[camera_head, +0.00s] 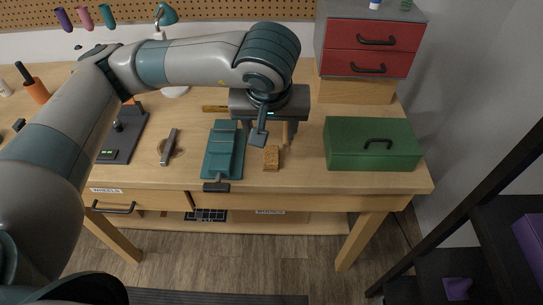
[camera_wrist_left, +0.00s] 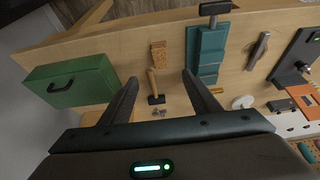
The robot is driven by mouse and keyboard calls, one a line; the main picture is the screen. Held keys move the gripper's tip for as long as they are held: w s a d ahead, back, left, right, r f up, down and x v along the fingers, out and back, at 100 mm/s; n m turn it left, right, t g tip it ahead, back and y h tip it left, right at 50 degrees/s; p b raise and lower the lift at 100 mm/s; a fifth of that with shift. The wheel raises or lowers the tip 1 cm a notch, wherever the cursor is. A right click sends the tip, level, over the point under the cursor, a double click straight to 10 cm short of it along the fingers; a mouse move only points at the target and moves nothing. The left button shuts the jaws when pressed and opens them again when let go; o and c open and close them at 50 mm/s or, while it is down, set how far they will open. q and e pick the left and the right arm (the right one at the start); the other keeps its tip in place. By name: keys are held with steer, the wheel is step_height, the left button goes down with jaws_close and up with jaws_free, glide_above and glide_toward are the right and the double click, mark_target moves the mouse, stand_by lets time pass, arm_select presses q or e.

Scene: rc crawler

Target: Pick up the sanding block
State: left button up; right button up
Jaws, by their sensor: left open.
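The sanding block, a small brown cork-like block (camera_head: 271,158), lies on the workbench near its front edge, between the teal vise and the green box. It also shows in the left wrist view (camera_wrist_left: 158,55), near the top centre. My left gripper (camera_head: 269,132) is open and empty above the bench, behind the block in the head view. In the left wrist view its two fingers (camera_wrist_left: 160,77) are spread, and the block appears beyond their tips, apart from them. My right gripper is not in view.
A hammer (camera_wrist_left: 152,85) lies on the bench between the fingers' lines. The teal vise (camera_head: 222,150) stands left of the block, the green box (camera_head: 372,145) right. Red drawers (camera_head: 368,48) stand behind. The bench's front edge is close to the block.

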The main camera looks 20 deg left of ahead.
arm_select(q)
steer(key=f, duration=0.2)
steer(key=p, duration=0.3)
glide_above(271, 155)
steer(key=s, duration=0.3)
steer(key=f, duration=0.7)
steer(key=shift+w+d+f, duration=0.2)
steer(key=shift+d+f, duration=0.15)
steer(key=shift+d, duration=0.05)
steer(key=shift+w+f, duration=0.15)
steer(key=shift+f, duration=0.3)
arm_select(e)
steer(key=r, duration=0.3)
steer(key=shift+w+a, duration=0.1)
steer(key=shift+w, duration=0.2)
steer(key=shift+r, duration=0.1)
